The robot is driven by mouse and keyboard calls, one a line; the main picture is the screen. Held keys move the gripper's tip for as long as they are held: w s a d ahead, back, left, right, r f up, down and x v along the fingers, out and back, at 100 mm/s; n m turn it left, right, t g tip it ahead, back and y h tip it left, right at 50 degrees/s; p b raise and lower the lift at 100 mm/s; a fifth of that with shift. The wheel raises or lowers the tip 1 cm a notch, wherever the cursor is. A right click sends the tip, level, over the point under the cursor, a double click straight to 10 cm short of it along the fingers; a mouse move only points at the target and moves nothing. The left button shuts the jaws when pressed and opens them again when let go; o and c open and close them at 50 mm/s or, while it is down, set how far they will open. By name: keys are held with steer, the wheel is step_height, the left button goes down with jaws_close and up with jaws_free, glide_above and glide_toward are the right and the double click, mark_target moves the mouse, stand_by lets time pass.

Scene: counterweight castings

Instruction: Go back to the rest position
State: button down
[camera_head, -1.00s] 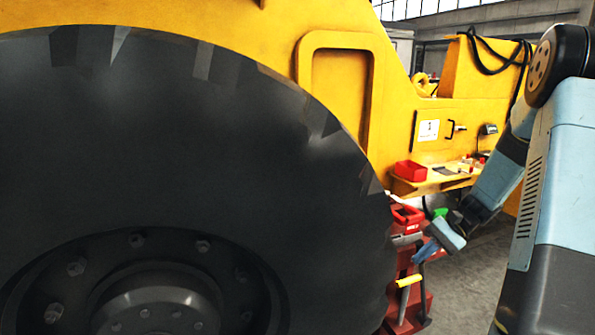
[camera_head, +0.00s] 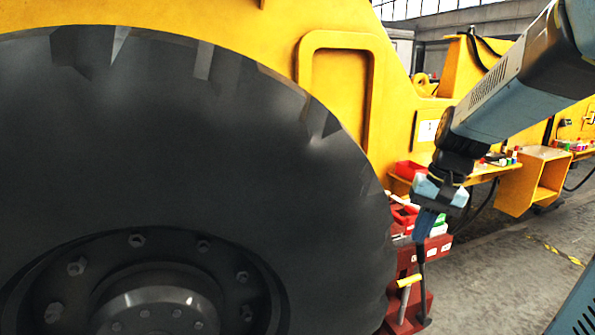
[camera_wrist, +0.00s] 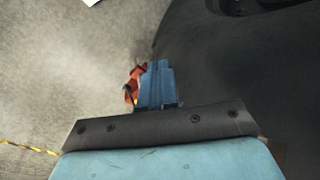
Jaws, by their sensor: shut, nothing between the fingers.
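My gripper (camera_head: 424,224) hangs down in the head view, just right of the big tyre and over the red tool stand. Its blue fingers are together and hold nothing. They also show in the wrist view (camera_wrist: 156,85), pointing away from the camera. The red stand (camera_head: 405,318) is partly hidden behind the tyre and my gripper. A tool with a yellow handle (camera_head: 409,281) is on the stand. In the wrist view a bit of red (camera_wrist: 133,85) shows beside the fingers.
The large black tyre (camera_head: 200,170) fills the left of the head view, close to my gripper. A yellow machine body (camera_head: 400,120) stands behind, with a red bin (camera_head: 409,169) on its ledge. A yellow open box (camera_head: 532,182) is at right. Bare floor (camera_head: 500,270) lies at lower right.

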steer(key=s+a+r+n+t+h, duration=0.1)
steer(key=s+r+t, duration=0.4)
steer(key=s, duration=0.5)
steer(key=shift+s+a+r+n+h, duration=0.35)
steer(key=shift+r+n+h, duration=0.4)
steer(key=shift+n, duration=0.35)
